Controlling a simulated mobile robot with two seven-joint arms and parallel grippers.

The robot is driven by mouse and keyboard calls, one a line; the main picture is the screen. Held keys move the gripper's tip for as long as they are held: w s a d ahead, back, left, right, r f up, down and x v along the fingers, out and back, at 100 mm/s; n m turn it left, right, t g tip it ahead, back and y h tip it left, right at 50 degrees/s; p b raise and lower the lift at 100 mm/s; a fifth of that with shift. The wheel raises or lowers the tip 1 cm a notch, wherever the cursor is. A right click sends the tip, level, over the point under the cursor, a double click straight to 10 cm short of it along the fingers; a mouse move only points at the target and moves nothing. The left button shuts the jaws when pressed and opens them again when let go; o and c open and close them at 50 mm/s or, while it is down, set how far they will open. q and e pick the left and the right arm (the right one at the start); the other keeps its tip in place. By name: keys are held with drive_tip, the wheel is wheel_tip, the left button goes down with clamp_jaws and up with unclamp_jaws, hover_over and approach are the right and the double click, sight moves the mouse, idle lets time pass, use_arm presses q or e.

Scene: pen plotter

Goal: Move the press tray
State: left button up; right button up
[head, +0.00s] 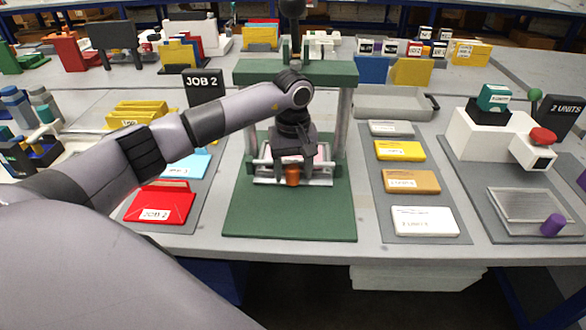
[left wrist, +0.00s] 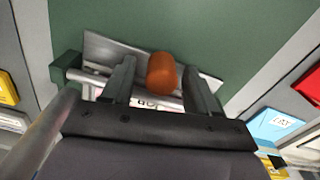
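The press tray (head: 265,178) is a grey metal tray with an orange-brown knob (head: 292,176) at its front. It sits on the green base of the press (head: 290,215), between the posts. The tray (left wrist: 105,50) and knob (left wrist: 161,74) also show in the left wrist view. My left gripper (head: 293,162) reaches down at the tray's front. In the left wrist view its fingers are apart, one on each side of the knob, with small gaps visible. A pinkish-white printed piece lies in the tray, partly hidden by the gripper. My right gripper is not in view.
The green press crossbar (head: 338,72) and its right post (head: 343,120) stand close around my arm. A red JOB 2 folder (head: 160,204) lies left of the press. A mat with several coloured packs (head: 423,220) lies right. The front of the green base is clear.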

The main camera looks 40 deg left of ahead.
use_arm(q)
wheel_tip(320, 180, up, 7)
drive_tip(key=shift+r, duration=0.1)
idle(0.4)
drive_tip(key=shift+s, duration=0.1)
idle(0.4)
